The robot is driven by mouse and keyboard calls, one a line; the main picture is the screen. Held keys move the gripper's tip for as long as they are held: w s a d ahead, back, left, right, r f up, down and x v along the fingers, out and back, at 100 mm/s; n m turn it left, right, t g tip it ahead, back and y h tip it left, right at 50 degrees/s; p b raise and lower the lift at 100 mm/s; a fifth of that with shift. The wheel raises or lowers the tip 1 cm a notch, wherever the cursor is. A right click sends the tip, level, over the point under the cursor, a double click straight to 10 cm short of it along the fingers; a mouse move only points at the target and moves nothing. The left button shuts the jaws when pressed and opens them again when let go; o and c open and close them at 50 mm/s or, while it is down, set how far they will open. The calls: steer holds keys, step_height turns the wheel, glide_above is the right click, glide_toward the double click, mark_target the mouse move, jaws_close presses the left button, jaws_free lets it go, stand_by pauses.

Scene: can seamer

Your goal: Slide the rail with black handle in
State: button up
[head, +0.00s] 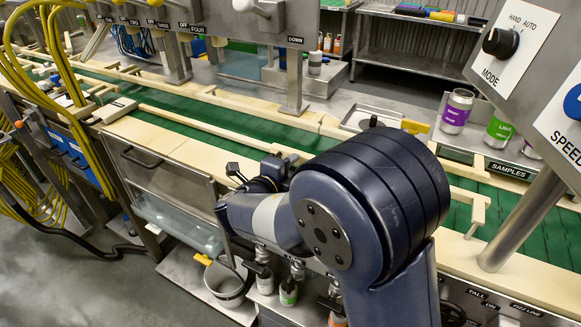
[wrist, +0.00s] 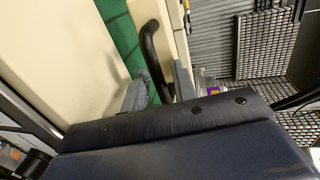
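In the wrist view a black curved handle (wrist: 149,45) stands out from the side of a cream rail (wrist: 168,22). My gripper (wrist: 161,88) is at the near end of this handle. One grey finger shows on each side of the handle, and the dark gripper body hides their bases. I cannot tell whether the fingers press on the handle or only stand around it. In the head view my arm's wrist (head: 268,178) is over the near side of the green conveyor (head: 190,112). My fingers and the black handle cannot be made out there, behind my arm.
A seamer panel with knobs (head: 290,20) hangs above the conveyor on posts. Sample cans (head: 456,111) and a slanted control panel (head: 515,40) stand to the right. Yellow hoses (head: 75,70) hang at the left. A bin (head: 226,282) and bottles (head: 288,291) sit below the bench.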

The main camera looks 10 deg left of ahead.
jaws_close()
stand_by(0.3)
stand_by(0.3)
